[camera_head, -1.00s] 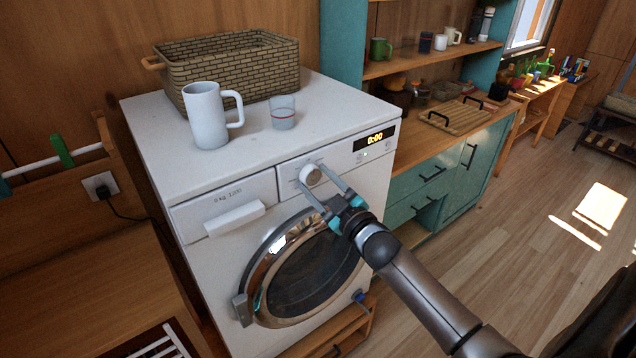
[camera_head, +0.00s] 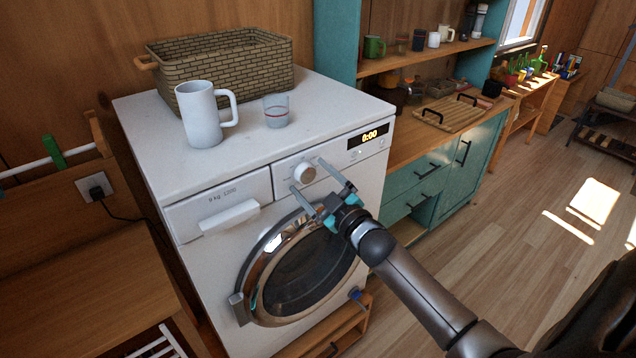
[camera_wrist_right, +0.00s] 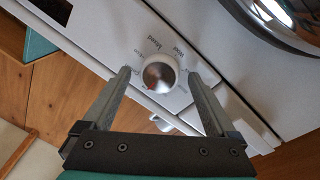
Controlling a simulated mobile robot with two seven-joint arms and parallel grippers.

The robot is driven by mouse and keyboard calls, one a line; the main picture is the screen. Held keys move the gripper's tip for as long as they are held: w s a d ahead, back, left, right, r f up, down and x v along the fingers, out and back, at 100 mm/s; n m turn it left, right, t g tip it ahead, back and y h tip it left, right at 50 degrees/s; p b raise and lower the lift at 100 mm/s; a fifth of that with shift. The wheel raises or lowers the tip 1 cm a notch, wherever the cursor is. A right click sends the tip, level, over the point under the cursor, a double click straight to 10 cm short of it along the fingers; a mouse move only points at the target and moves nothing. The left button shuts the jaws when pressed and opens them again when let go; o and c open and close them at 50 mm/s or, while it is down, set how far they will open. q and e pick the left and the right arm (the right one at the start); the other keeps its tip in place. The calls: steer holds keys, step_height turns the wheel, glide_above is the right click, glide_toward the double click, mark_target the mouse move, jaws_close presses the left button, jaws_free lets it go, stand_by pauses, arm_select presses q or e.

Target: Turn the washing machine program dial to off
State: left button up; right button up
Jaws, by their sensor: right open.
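The washing machine (camera_head: 190,270) is white, with a round chrome-rimmed door and a display (camera_head: 369,136) reading 0:00. Its program dial (camera_head: 304,173) is a round knob on the front panel; in the right wrist view the dial (camera_wrist_right: 159,75) shows a small red mark at its lower left edge and printed labels around it. My right gripper (camera_head: 306,175) is open in front of the panel. In the wrist view its two fingers (camera_wrist_right: 163,82) lie on either side of the dial, apart from it. My left gripper is out of view.
On the machine's top stand a white mug (camera_head: 201,115), a glass (camera_head: 276,110) and a wicker basket (camera_head: 220,68). The drawer handle (camera_head: 230,216) juts out left of the dial. A teal cabinet (camera_head: 435,182) stands close on the right.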

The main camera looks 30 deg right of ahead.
steer(key=s+f, duration=0.1)
steer(key=s, duration=1.4)
steer(key=shift+b, duration=0.4)
